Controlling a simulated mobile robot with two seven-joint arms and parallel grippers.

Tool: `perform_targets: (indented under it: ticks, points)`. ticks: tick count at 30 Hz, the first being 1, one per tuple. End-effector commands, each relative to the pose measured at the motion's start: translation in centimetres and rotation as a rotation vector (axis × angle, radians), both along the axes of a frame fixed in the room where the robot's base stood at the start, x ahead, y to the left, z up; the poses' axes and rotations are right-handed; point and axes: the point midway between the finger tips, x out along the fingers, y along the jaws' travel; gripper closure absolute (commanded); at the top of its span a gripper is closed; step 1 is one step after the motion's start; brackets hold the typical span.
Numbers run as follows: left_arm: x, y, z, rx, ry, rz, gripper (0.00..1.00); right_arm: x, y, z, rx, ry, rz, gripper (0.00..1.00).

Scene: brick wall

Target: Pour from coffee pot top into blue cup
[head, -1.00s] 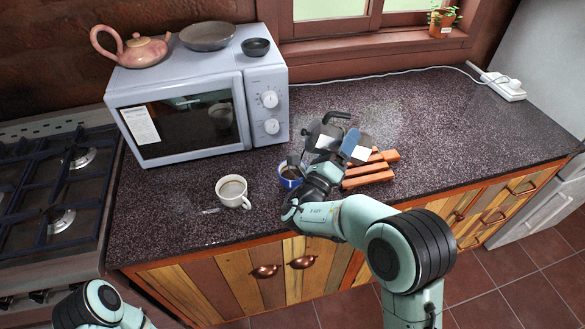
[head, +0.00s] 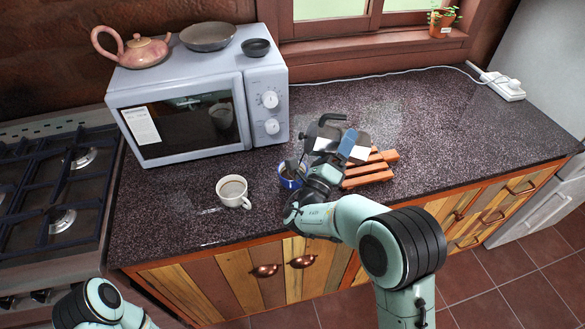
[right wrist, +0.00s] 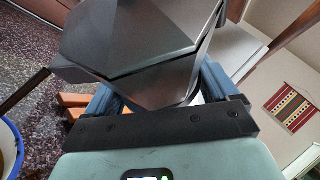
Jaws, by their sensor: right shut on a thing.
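The dark grey, faceted coffee pot top (right wrist: 140,40) fills much of the right wrist view. In the head view its dark body and handle (head: 331,118) show above the counter. My right gripper (head: 340,150) is shut on it and holds it tilted, just right of the blue cup (head: 287,181). The cup stands on the counter with dark contents, partly hidden by the pot top and my gripper. Its rim also shows at the left edge of the right wrist view (right wrist: 9,135). Whether liquid is flowing cannot be seen. My left gripper is out of view.
A white cup (head: 233,191) with brownish contents stands left of the blue cup. An orange-brown slatted wooden piece (head: 368,179) lies right of my gripper. A microwave (head: 200,105) bearing a teapot (head: 140,51) and bowls stands behind.

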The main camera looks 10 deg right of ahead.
Motion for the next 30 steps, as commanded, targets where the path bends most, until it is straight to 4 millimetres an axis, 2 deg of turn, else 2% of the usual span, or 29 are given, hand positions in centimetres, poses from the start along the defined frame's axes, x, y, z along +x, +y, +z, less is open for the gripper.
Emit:
perform_targets:
  ticks: [30]
  points:
    - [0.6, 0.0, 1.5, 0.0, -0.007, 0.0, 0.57, 0.1, 1.1, 0.9, -0.105, 0.009, 0.0, 0.56]
